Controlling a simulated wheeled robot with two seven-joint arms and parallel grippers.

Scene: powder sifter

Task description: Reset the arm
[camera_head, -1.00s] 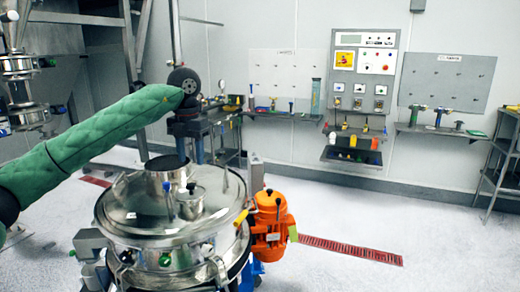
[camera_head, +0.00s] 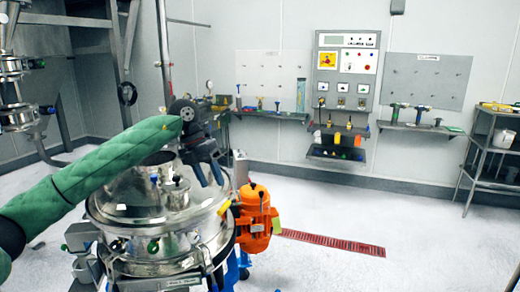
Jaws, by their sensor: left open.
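My left arm, in a green padded sleeve, comes in from the left over the steel powder sifter (camera_head: 160,215). My left gripper (camera_head: 211,174) is open, with its dark fingers tilted down and to the right above the sifter's right side. I see nothing held between the fingers. The sifter has a round shiny lid with a short cylindrical port and a smaller capped fitting (camera_head: 175,192). The arm hides part of the lid's back left. My right gripper is not in view.
An orange motor (camera_head: 256,215) is fixed at the sifter's right side. A control panel (camera_head: 345,75) and tool shelves (camera_head: 420,130) line the back wall. A grey rack (camera_head: 490,155) stands at the right. The white floor is open around a red drain grate (camera_head: 332,243).

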